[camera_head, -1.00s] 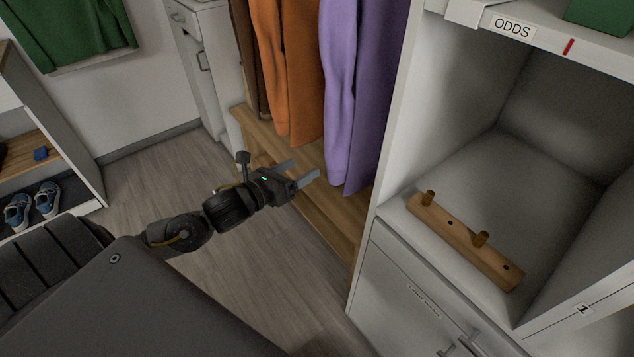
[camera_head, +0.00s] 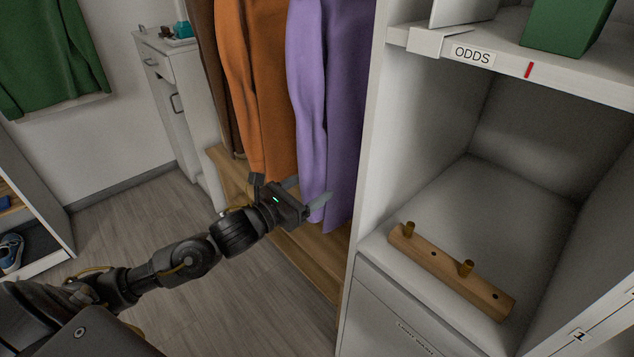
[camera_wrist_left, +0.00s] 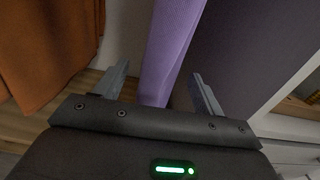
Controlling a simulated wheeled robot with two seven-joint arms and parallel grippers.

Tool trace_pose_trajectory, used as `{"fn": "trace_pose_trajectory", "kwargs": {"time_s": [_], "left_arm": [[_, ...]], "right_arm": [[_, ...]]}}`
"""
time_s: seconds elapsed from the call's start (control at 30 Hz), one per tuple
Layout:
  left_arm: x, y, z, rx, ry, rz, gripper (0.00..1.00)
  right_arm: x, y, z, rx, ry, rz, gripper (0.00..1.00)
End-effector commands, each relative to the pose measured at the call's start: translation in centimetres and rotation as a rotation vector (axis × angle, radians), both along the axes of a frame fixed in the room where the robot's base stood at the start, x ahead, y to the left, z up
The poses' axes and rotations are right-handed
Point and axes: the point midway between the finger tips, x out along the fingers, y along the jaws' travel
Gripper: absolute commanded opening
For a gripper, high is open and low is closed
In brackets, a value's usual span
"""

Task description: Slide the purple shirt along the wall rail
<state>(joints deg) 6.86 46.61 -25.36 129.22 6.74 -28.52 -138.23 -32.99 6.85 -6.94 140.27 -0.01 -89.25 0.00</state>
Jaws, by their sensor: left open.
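The purple shirt (camera_head: 312,85) hangs long between the orange garment and the white cubby wall. Its top and the rail are out of view. My left gripper (camera_head: 306,192) is open at the shirt's lower part, with one finger overlapping the purple cloth in the head view. In the left wrist view, a strip of the purple shirt (camera_wrist_left: 172,45) shows between the two spread fingers of the left gripper (camera_wrist_left: 160,74). I cannot tell whether the cloth is between the fingers or just beyond them. My right gripper is not in view.
An orange garment (camera_head: 255,90) hangs close left of the shirt, with a brown one (camera_head: 205,60) behind. A wooden ledge (camera_head: 310,256) lies below. The white cubby (camera_head: 368,150) stands close right, holding a wooden peg strip (camera_head: 450,272). The floor (camera_head: 140,220) is clear at left.

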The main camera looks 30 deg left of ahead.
Motion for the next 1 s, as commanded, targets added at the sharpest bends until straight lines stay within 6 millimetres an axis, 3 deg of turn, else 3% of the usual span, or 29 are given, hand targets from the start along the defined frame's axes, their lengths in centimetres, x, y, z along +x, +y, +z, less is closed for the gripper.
{"fn": "trace_pose_trajectory", "kwargs": {"time_s": [0.2,0.6,1.0], "left_arm": [[2.2,-0.8,0.0,-0.001,-0.001,0.0,0.7],[2.7,-1.0,0.0,0.0,0.0,0.0,0.68],[2.7,-1.0,0.0,0.0,0.0,0.0,0.16]], "right_arm": [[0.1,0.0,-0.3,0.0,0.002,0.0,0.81],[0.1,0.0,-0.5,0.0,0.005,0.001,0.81],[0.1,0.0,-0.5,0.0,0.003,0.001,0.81]]}}
